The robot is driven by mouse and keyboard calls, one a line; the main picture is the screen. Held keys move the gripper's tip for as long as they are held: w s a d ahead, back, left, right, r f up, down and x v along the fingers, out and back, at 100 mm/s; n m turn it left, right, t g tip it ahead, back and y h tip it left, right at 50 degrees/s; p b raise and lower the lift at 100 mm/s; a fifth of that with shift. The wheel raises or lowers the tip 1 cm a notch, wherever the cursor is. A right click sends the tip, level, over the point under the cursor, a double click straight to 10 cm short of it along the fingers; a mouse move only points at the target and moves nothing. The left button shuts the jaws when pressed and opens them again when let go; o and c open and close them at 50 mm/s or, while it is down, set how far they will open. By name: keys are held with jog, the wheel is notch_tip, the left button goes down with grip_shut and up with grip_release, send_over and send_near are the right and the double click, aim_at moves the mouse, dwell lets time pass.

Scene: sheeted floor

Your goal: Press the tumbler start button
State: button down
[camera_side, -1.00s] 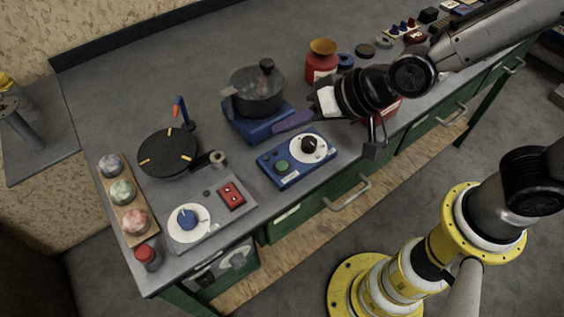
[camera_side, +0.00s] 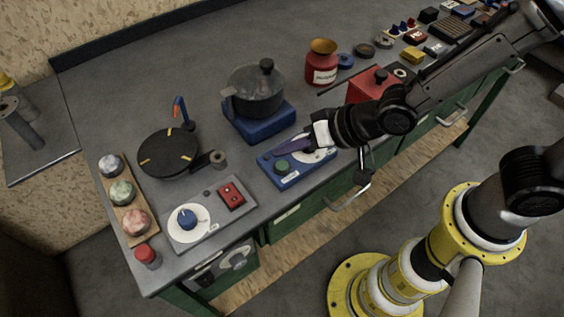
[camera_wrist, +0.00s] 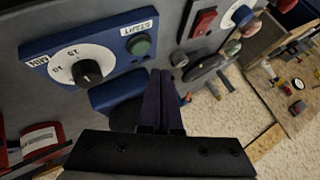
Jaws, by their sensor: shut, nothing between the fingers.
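A blue control box (camera_side: 292,178) lies on the grey counter near its front edge. In the wrist view the green button (camera_wrist: 140,45) sits beside a label reading START, and the black dial knob (camera_wrist: 87,71) shows fully. My gripper (camera_side: 281,150) is shut and empty, its dark purple fingers over the box, just behind the green button. In the wrist view the fingertips (camera_wrist: 160,73) appear close to the button; I cannot tell whether they touch.
A dark lidded pot on a blue base (camera_side: 262,120) stands just behind the box. A grey panel (camera_side: 212,232) with a blue knob and red switch block lies to the left. A red box (camera_side: 368,86) and a red jar (camera_side: 321,66) stand to the right.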

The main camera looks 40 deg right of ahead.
aim_at(288, 167)
jog(key=shift+f, duration=1)
jog(key=shift+f, duration=0.15)
dwell(1.3)
jog(key=shift+f, duration=0.25)
jog(key=shift+f, duration=0.4)
dwell(0.8)
jog(key=shift+r, duration=0.8)
jog(key=shift+r, duration=0.1)
jog(key=shift+r, duration=2.4)
